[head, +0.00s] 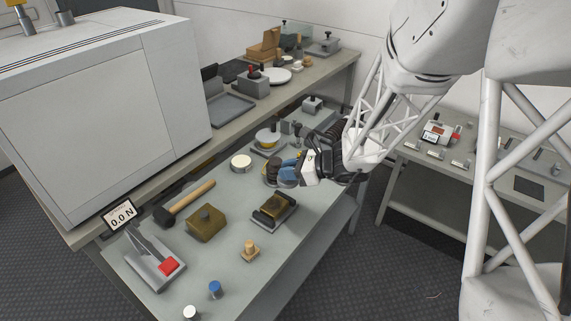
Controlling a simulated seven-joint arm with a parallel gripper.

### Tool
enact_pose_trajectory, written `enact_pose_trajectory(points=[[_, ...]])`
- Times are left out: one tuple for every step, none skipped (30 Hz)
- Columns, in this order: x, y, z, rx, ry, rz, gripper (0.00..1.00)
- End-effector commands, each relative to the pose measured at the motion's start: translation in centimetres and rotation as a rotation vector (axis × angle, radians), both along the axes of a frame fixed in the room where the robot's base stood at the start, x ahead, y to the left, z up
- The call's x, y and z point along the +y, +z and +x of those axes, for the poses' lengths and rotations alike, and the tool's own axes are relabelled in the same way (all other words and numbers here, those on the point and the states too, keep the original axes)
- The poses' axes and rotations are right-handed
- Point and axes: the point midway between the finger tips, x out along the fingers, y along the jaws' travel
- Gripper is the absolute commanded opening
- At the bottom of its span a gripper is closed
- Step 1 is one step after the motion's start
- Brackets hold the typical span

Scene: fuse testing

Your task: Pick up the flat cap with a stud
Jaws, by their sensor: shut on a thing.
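My gripper (284,173) reaches in from the right over the far part of the grey bench, with blue pads at its fingers. It is shut on a small dark brown piece (271,169), mostly hidden by the fingers. I cannot tell for sure whether this piece is the flat cap with a stud, or whether it touches the bench.
A raised shelf (232,123) runs behind.

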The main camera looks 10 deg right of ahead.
Motion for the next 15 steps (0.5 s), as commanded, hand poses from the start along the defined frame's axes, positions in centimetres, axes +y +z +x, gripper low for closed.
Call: enact_pose_trajectory(points=[[-0.03,0.07,-0.22,-0.001,-0.001,-0.001,0.0],[-0.04,0.09,-0.32,-0.001,0.0,0.0,0.0],[-0.06,0.11,-0.42,-0.001,0.0,0.0,0.0],[-0.07,0.11,-0.48,-0.001,0.0,0.0,0.0],[-0.07,0.11,-0.53,-0.001,0.0,0.0,0.0],[-0.07,0.1,-0.58,-0.001,0.0,0.0,0.0],[-0.08,0.11,-0.59,-0.001,0.0,0.001,0.0],[-0.08,0.1,-0.62,-0.001,0.0,0.001,0.0],[-0.08,0.1,-0.62,-0.001,0.0,0.001,0.0],[-0.08,0.1,-0.62,-0.001,0.0,0.001,0.0],[-0.08,0.1,-0.62,-0.001,0.0,0.001,0.0],[-0.08,0.1,-0.61,-0.001,0.0,0.001,0.0],[-0.08,0.1,-0.61,-0.001,0.0,0.001,0.0],[-0.08,0.1,-0.61,-0.001,0.0,0.001,0.0],[-0.07,0.1,-0.6,-0.001,0.0,0.001,0.0]])
